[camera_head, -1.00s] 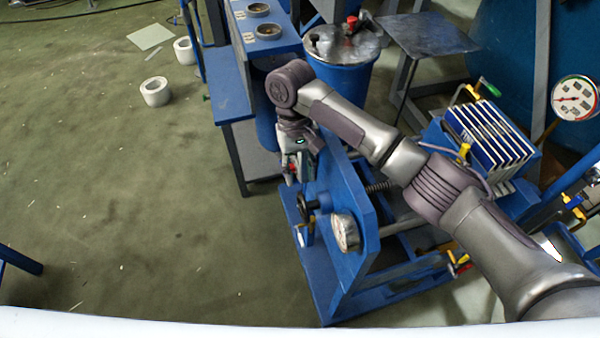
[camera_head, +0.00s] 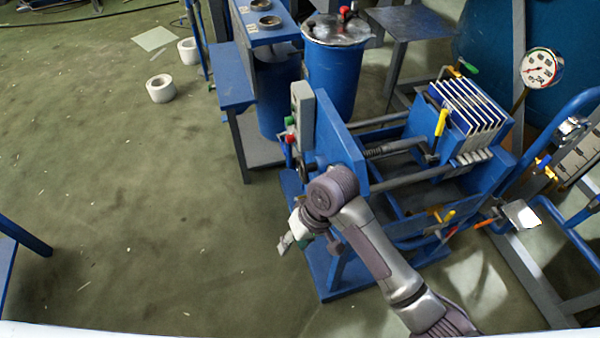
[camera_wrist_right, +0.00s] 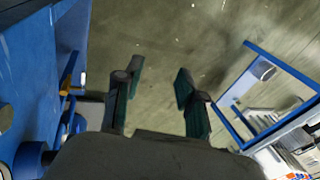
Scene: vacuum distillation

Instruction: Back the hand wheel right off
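The dark hand wheel (camera_head: 303,167) shows in the head view on the near face of the blue press frame (camera_head: 338,125), below the grey control box. It is small and partly hidden by my right arm. My right gripper (camera_head: 286,243) is below and slightly left of it, over the floor beside the press, apart from the wheel. In the right wrist view the two fingers of my right gripper (camera_wrist_right: 158,78) are spread, with only floor between them. I cannot make out the hand wheel for sure in that view. My left gripper is in neither view.
The control box (camera_head: 302,115) sticks up above the wheel. A blue drum (camera_head: 333,75) and a blue bench (camera_head: 237,92) stand behind. A pressure gauge (camera_head: 539,67) is at the right. The floor left of the press is mostly clear, with white rolls (camera_head: 160,89) farther back.

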